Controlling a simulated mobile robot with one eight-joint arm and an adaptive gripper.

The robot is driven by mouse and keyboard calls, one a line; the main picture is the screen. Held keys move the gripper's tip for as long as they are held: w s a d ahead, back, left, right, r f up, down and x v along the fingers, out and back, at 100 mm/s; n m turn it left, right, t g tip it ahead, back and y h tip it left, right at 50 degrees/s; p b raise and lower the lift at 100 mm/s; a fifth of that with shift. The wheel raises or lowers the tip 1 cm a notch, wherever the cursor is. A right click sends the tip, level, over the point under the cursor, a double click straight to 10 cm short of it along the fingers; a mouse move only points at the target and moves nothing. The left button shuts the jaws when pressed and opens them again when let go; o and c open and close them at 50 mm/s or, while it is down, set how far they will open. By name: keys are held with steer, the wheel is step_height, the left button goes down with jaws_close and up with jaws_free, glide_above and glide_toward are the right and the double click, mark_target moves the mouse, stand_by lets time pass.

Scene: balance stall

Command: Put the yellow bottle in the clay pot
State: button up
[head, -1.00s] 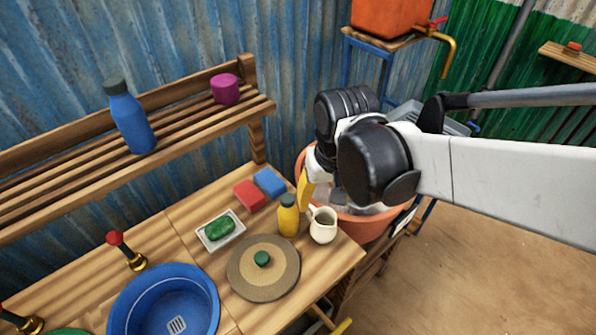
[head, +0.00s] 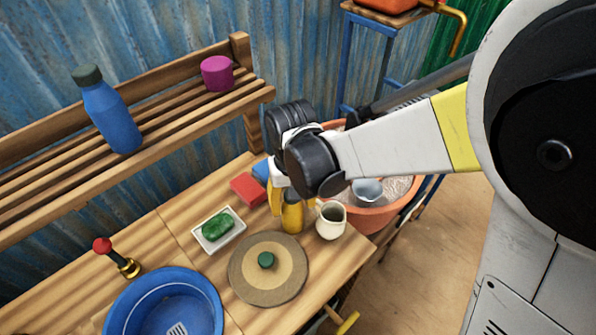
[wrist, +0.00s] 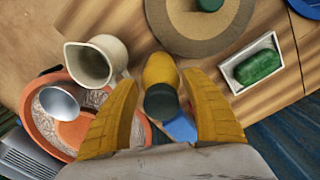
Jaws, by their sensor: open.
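The yellow bottle (head: 292,216) with a dark green cap stands upright on the wooden table, just left of a cream jug (head: 331,220). In the wrist view the bottle (wrist: 161,72) lies between the two yellow fingers of my gripper (wrist: 163,112), which are open with a gap on each side. In the head view my gripper (head: 283,200) is right at the bottle and partly hides its top. The clay pot (head: 367,214) is the wide orange vessel beyond the table's right end.
A round mat-like lid (head: 267,284) with a green knob lies in front of the bottle. A white dish (head: 205,240) with green soap (head: 217,227), a red block (head: 248,188) and a blue basin (head: 165,295) are left of it.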

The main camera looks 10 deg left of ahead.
mark_target(293, 212)
step_height(293, 212, down, 3)
steer(key=shift+f+b, duration=0.15)
steer(key=shift+b, duration=0.35)
steer(key=c, duration=1.1)
steer(key=shift+o, duration=0.2)
